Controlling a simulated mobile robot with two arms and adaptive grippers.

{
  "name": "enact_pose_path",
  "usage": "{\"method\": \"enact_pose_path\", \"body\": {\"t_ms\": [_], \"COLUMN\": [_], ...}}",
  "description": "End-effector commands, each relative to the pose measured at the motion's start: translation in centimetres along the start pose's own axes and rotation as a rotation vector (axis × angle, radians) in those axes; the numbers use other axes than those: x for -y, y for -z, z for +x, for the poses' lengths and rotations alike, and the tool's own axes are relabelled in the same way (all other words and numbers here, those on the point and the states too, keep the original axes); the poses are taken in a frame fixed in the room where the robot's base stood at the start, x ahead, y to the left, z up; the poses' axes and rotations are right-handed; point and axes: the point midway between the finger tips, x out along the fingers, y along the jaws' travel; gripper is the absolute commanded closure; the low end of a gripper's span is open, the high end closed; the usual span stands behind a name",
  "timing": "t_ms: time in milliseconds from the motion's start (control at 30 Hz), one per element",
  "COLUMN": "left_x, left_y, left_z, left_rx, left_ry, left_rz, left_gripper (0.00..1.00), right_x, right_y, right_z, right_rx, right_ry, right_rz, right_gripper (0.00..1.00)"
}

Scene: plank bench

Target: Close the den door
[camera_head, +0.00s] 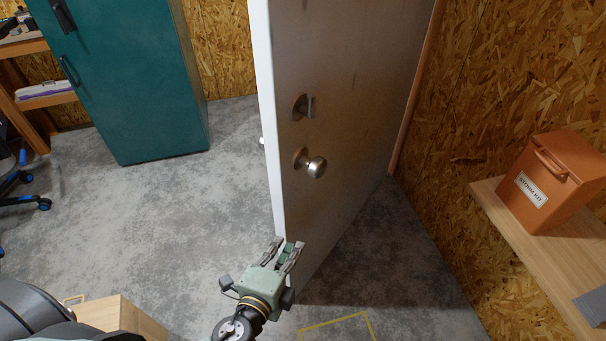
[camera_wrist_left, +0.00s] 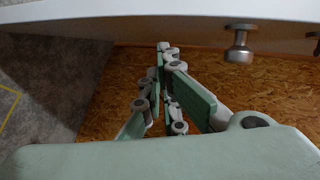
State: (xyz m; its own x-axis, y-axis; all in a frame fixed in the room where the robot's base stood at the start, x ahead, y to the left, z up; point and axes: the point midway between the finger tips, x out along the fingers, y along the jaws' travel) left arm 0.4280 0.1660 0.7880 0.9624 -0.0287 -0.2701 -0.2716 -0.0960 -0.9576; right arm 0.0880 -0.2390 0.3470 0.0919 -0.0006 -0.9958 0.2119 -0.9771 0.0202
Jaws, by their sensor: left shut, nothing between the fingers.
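The den door (camera_head: 345,75) stands open in the head view, its white free edge facing me and its hinged side at the wooden frame on the right. A round metal knob (camera_head: 316,166) and a thumb-turn lock (camera_head: 304,107) sit on its face. My left gripper (camera_head: 287,243) is shut and empty, close to the lower part of the door's free edge; I cannot tell whether it touches. In the left wrist view the gripper's fingers (camera_wrist_left: 163,48) come together just by the door (camera_wrist_left: 120,22), and a knob (camera_wrist_left: 238,45) shows to the right. My right gripper is not in view.
A teal cabinet (camera_head: 145,80) stands at the back left. An orange storm kit box (camera_head: 555,183) sits on a wooden shelf (camera_head: 545,255) at the right. A wooden box (camera_head: 118,318) is at the lower left.

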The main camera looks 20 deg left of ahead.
Motion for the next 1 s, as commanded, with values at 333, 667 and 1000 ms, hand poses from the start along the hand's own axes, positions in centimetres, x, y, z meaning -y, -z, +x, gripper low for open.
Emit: {"method": "enact_pose_path", "body": {"t_ms": [333,667,1000], "left_x": [13.2,15.0,16.2], "left_y": [2.9,3.1,2.0], "left_z": [-4.0,0.3,5.8], "left_rx": [-0.035,-0.034,-0.034], "left_ry": [0.273,0.277,0.271], "left_rz": [0.108,0.108,0.113], "left_gripper": [1.0,1.0,1.0], "right_x": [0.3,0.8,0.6], "right_y": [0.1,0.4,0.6], "right_z": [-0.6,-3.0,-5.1], "right_rx": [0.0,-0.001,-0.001], "right_ry": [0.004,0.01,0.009], "right_rz": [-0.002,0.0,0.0], "right_gripper": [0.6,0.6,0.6]}}
